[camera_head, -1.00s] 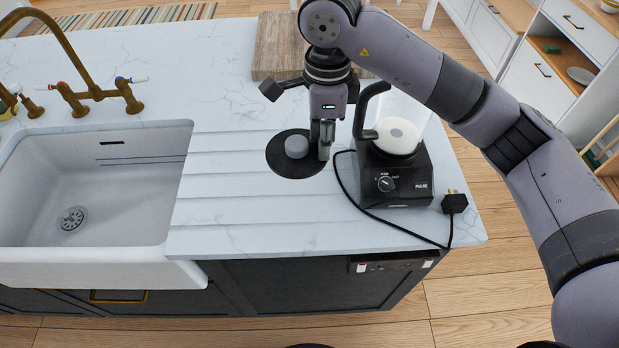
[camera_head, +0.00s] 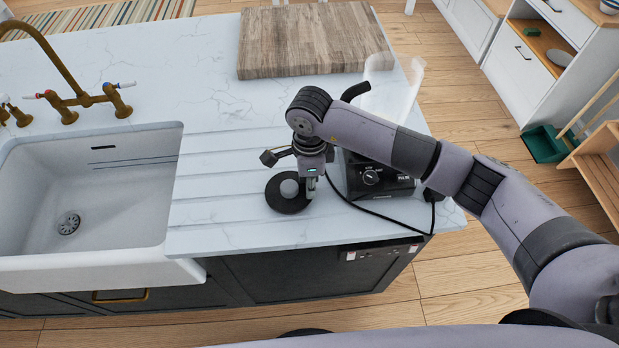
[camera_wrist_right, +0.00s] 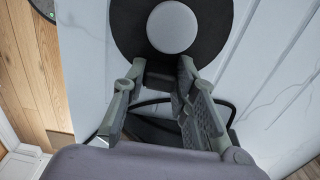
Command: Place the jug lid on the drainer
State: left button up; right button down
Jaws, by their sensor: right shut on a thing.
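The jug lid (camera_head: 288,191) is a round black disc with a grey knob in its middle. It is at the right part of the grooved drainer (camera_head: 215,190), left of the blender base. I cannot tell whether it touches the surface. My right gripper (camera_head: 309,190) points down at the lid's right edge and is shut on it. In the wrist view the lid (camera_wrist_right: 214,16) lies beyond the fingertips of my right gripper (camera_wrist_right: 162,70), its edge between them. My left gripper is not in view.
The blender base (camera_head: 372,178) with a cable stands right of the lid, partly behind my arm, with a clear jug (camera_head: 392,85) above. A wooden board (camera_head: 305,42) lies at the back. The white sink (camera_head: 85,200) is at left. The counter's front edge is close.

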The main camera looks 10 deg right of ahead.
jog(key=shift+f, duration=0.15)
jog(key=c, duration=1.3)
grip_release()
jog(key=shift+r, duration=0.35)
notch_tip(320, 180, up, 12)
jog(key=b, duration=0.4)
jog(key=shift+f+b, duration=0.15)
jog(key=shift+b, duration=0.15)
